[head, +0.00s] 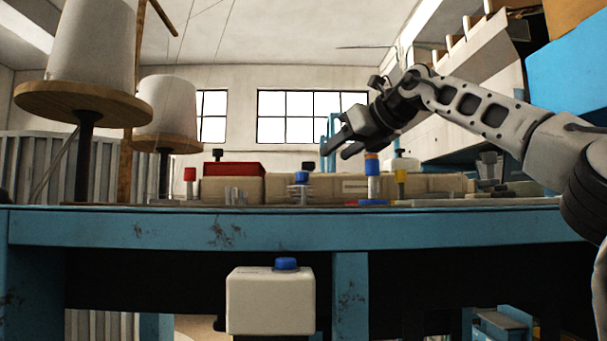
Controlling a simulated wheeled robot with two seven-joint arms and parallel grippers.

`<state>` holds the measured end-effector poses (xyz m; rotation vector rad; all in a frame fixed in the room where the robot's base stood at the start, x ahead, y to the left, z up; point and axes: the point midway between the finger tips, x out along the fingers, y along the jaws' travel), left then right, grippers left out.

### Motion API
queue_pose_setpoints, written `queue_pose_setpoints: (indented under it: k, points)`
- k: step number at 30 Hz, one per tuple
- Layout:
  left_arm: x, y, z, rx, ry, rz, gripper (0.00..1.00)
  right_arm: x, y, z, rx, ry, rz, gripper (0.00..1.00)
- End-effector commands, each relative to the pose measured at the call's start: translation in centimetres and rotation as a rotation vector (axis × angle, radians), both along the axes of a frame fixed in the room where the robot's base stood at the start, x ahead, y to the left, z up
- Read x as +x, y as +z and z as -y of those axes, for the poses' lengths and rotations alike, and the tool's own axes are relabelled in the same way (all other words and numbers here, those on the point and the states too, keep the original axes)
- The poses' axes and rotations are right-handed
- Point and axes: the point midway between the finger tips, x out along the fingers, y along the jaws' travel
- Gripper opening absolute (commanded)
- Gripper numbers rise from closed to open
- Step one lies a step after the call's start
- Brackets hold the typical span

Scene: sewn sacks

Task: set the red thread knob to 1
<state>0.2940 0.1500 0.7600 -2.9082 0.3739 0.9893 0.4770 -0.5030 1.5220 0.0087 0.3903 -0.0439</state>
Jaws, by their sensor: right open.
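A small red knob (190,174) stands upright at the left part of the blue table, beside a beige machine body (233,190) with a red top (235,169). I cannot read any number or mark on the knob. My right gripper (335,150) reaches in from the right above the table, its fingers apart and pointing left. It is empty and well to the right of the red knob. My left gripper is not in view.
Large thread cones (92,45) on wooden discs stand at the left. A blue knob (302,177), a blue-and-orange post (372,178) and a yellow knob (401,176) stand along the table (200,232). A white box with a blue button (270,300) is at the front.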

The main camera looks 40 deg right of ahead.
Motion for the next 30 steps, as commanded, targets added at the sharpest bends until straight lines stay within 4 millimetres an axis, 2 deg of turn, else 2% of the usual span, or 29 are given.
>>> queue_pose_setpoints:
  k: [3, 9, 15, 21, 29, 30]
  points:
    - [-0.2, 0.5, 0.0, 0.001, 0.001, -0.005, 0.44, 2.6, -1.0, 0.1, 0.001, 0.001, -0.008, 0.44]
    - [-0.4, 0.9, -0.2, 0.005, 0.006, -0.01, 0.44, 6.6, -2.5, 0.3, 0.0, 0.0, -0.005, 0.44]
    - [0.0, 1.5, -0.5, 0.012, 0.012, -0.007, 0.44, 9.4, -3.7, 0.4, 0.0, -0.001, -0.003, 0.44]
    - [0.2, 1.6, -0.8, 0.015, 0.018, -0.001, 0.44, 10.6, -4.3, 0.5, 0.0, 0.0, -0.001, 0.44]
    - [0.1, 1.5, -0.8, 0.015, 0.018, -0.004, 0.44, 10.7, -4.4, 0.5, 0.0, 0.0, 0.0, 0.44]
    - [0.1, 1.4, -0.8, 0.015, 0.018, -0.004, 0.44, 10.7, -4.4, 0.5, 0.0, 0.0, 0.0, 0.39]
